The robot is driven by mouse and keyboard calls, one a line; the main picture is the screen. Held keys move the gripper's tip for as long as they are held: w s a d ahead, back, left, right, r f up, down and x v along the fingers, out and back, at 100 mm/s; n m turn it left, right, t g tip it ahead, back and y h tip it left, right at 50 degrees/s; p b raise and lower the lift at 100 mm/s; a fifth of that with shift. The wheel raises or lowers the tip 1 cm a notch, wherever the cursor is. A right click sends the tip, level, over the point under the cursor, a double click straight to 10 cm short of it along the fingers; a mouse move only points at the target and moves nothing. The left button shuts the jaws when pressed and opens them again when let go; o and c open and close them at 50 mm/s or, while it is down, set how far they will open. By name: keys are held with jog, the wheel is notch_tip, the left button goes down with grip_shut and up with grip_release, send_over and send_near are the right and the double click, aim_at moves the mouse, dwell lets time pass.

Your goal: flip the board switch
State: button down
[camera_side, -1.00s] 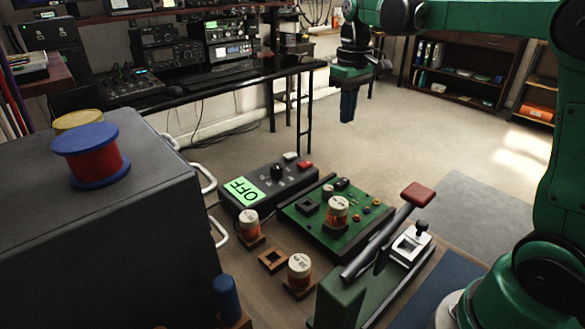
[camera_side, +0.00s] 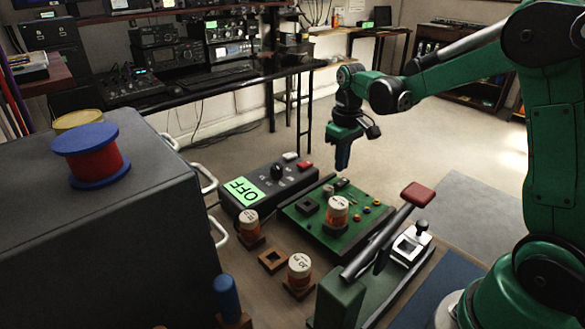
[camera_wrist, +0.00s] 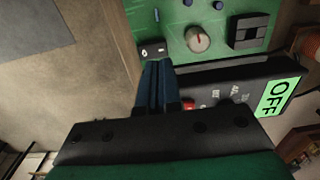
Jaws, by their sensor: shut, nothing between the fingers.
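The green board (camera_side: 316,222) lies on the table in the side view; part of it also shows at the top of the wrist view (camera_wrist: 170,22). The board switch, a small black rocker (camera_side: 342,183), is at its far edge. In the wrist view the rocker (camera_wrist: 152,50) shows white marks on its face. My gripper (camera_side: 342,169) is shut and empty, pointing down just above the rocker. In the wrist view its blue fingertips (camera_wrist: 156,64) are at the rocker's near edge; I cannot tell whether they touch it.
A black box with a green OFF display (camera_side: 243,190), a dark knob (camera_side: 278,172) and a red button (camera_side: 305,164) stands beside the board. A labelled coil (camera_side: 337,212) stands on the board. A red-handled lever (camera_side: 417,195) is at its right. Two more coils are in front.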

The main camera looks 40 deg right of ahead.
aim_at(344, 180)
jog(key=shift+f, duration=1.7)
jog(key=shift+a+f, duration=0.1)
jog(key=shift+f, duration=0.2)
jog(key=shift+d+r, duration=0.15)
jog(key=shift+d, duration=0.8)
notch_tip(344, 180, up, 14)
jog(key=shift+a+r, duration=0.1)
jog(key=shift+a, duration=0.05)
